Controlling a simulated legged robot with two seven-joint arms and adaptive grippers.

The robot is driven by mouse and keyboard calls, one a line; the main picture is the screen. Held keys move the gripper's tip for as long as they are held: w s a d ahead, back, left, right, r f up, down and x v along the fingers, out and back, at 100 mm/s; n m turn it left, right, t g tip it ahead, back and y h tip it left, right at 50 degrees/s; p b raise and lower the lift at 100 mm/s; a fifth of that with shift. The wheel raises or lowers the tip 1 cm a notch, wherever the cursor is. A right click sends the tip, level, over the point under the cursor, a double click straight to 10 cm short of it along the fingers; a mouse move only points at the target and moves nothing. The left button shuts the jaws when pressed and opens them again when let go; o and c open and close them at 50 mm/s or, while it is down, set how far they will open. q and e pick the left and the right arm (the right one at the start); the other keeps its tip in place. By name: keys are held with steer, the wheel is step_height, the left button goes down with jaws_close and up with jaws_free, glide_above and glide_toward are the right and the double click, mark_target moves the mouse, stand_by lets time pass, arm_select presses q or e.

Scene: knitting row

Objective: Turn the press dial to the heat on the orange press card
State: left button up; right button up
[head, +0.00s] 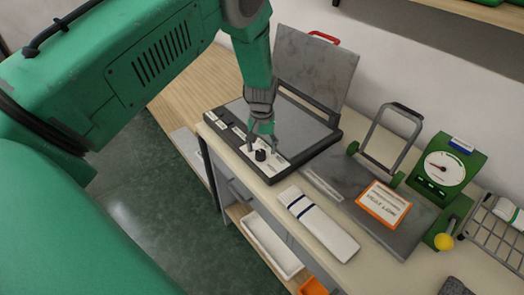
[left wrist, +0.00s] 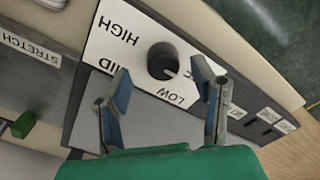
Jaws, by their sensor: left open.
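The black round press dial (left wrist: 163,60) sits on a white plate marked HIGH, MID and LOW. Its small pale mark points toward LOW in the left wrist view. In the head view the dial (head: 261,155) is on the front strip of the press (head: 300,130), whose grey lid (head: 316,68) stands open. My left gripper (left wrist: 159,70) is open, its fingertips beside the dial's near edge, with nothing between them; contact cannot be told. The gripper also shows in the head view (head: 263,141). The orange-bordered press card (head: 385,204) lies to the right; its text is too small to read.
A white folded piece with dark stripes (head: 318,223) lies right of the press. A green dial scale (head: 447,166), a metal frame (head: 390,138), a yellow ball knob (head: 443,241) and a wire rack (head: 496,233) stand farther right. The table's front edge is close to the dial.

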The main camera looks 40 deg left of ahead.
arm_select(q)
step_height(320, 180, down, 2)
steer(key=shift+f, duration=0.1)
steer(key=shift+a+f, duration=0.3)
steer(key=shift+f, duration=0.05)
steer(key=shift+d, duration=0.1)
steer(key=c, duration=1.1)
steer(key=shift+c, duration=0.2)
